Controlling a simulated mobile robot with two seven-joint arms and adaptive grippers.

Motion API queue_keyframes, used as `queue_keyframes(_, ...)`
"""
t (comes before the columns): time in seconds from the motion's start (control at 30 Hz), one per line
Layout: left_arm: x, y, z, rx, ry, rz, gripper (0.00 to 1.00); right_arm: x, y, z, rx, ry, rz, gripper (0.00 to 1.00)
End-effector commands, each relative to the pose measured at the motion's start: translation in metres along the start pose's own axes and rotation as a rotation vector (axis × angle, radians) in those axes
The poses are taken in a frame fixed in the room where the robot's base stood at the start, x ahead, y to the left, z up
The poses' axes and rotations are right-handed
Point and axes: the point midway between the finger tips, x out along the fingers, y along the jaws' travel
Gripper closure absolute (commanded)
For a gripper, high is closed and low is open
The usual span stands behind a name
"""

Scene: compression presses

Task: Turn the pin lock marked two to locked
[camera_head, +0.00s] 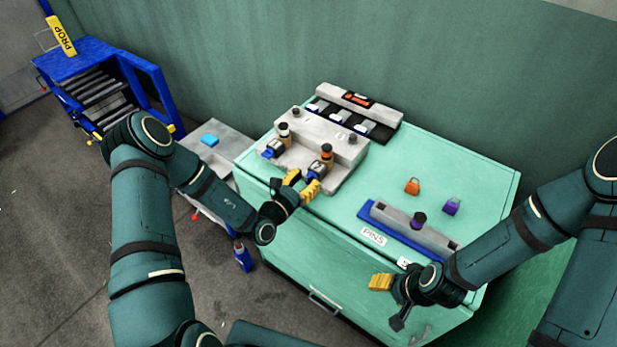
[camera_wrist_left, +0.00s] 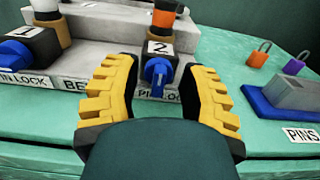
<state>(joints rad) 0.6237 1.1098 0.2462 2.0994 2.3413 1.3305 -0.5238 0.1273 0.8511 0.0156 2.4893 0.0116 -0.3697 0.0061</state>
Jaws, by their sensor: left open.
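The pin lock marked 2 (camera_head: 317,169) is a dark block with a blue knob on the front of a grey fixture. In the left wrist view the blue knob (camera_wrist_left: 157,72) sits under the white 2 label, its handle roughly upright. My left gripper (camera_head: 300,185) is open in front of it. In the left wrist view its yellow ribbed fingers stand on either side of the knob, apart from it. The pin lock marked 1 (camera_wrist_left: 28,50) also has a blue knob, to the left. My right gripper (camera_head: 388,298) is over the bench's front right; its opening is unclear.
The grey fixture (camera_head: 340,147) stands on a green bench (camera_head: 470,170). An orange padlock (camera_head: 412,186), a purple padlock (camera_head: 452,206) and a blue-based pin holder (camera_head: 375,216) are to the right. A blue roller frame (camera_head: 85,55) stands at the far left.

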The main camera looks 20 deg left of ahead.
Motion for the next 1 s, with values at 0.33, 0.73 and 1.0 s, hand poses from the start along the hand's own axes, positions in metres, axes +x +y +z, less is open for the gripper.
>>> queue_keyframes(0.33, 0.016, 0.0, 0.0, 0.0, 0.0, 0.0, 0.59, 0.001, 0.0, 0.001, 0.0, -0.001, 0.0, 0.41)
queue_keyframes(0.73, 0.015, 0.0, 0.0, 0.0, 0.001, -0.001, 1.0, 0.001, 0.0, 0.001, 0.0, -0.001, 0.0, 0.41)
queue_keyframes(1.0, 0.015, 0.0, 0.0, 0.002, 0.001, -0.001, 1.0, 0.001, 0.0, 0.001, 0.0, -0.001, 0.0, 0.41)
